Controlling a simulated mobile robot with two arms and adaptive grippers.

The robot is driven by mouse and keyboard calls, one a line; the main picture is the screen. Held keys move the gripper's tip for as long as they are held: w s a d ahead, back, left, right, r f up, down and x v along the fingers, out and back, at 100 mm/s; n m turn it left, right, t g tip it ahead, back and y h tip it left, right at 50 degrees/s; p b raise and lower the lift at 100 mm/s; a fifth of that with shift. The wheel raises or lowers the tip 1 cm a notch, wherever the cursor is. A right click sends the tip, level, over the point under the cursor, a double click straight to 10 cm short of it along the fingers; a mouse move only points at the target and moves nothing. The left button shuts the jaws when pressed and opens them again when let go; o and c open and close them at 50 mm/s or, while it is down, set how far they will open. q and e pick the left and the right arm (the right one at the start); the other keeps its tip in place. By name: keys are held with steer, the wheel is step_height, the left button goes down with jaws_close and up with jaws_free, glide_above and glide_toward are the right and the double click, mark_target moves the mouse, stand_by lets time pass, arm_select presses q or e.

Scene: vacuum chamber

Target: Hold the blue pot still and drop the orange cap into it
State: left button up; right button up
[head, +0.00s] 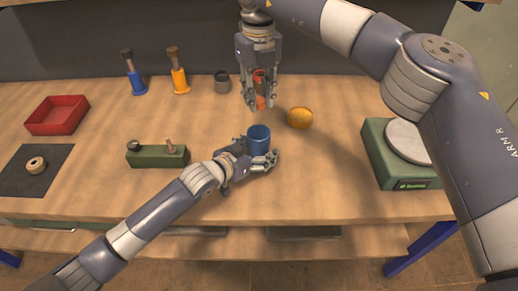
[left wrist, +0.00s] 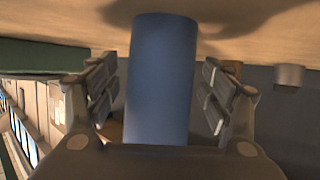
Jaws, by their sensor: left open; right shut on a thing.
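The blue pot (head: 258,140) stands upright on the wooden table. My left gripper (head: 262,160) is open around it at the near side. In the left wrist view the pot (left wrist: 160,80) is between the two open fingers, with a visible gap on each side. My right gripper (head: 260,103) is above and slightly beyond the pot, pointing down. It is shut on the orange cap (head: 260,103), which shows between its fingertips and is partly hidden by them. The cap is apart from the pot.
An orange-yellow round thing (head: 299,118) lies right of the pot. A grey cup (head: 222,82) stands behind. A green block (head: 170,158) is at left, a red tray (head: 45,126) farther left. A green scale (head: 380,150) is at right. Blue (head: 137,84) and yellow (head: 180,80) upright pieces stand at back.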

arm_select(q)
steer(key=shift+w+d+f, duration=0.1)
steer(key=shift+w+d, duration=0.05)
steer(key=c, duration=1.2)
arm_select(e)
step_height(320, 180, down, 7)
steer(key=shift+f, duration=0.55)
steer(key=shift+c, duration=0.2)
stand_by(1.7)
steer(key=o, duration=1.2)
steer(key=shift+r, duration=0.2)
steer(key=shift+r, duration=2.35)
